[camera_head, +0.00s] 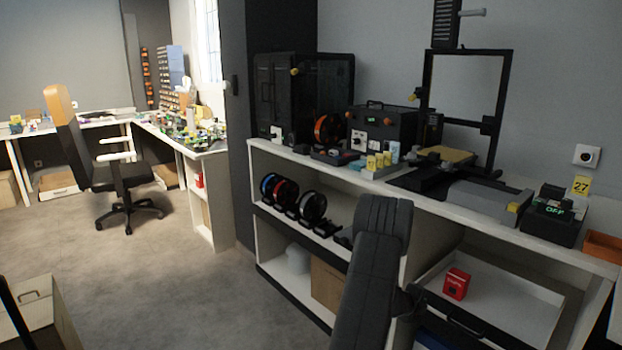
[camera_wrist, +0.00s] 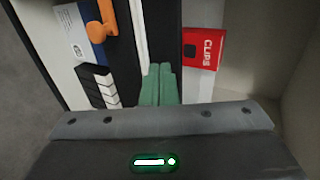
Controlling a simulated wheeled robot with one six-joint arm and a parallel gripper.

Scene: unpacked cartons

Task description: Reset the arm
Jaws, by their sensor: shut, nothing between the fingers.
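My gripper (camera_wrist: 158,75) shows in the wrist view with its two green fingers together and nothing between them. It points down over the edge of a dark container. A red box marked CLIPS (camera_wrist: 204,50) lies just right of the fingertips, apart from them. In the head view my dark grey arm (camera_head: 372,265) rises in front of the white workbench, and my gripper cannot be made out there. The red box (camera_head: 456,284) sits on a white shelf or tray right of the arm.
Left of the fingers lie a blue-and-white item (camera_wrist: 74,32), an orange part (camera_wrist: 98,31) and a black-and-white striped object (camera_wrist: 98,86). The white bench top (camera_head: 345,172) carries machines. The floor (camera_head: 170,270) between is clear.

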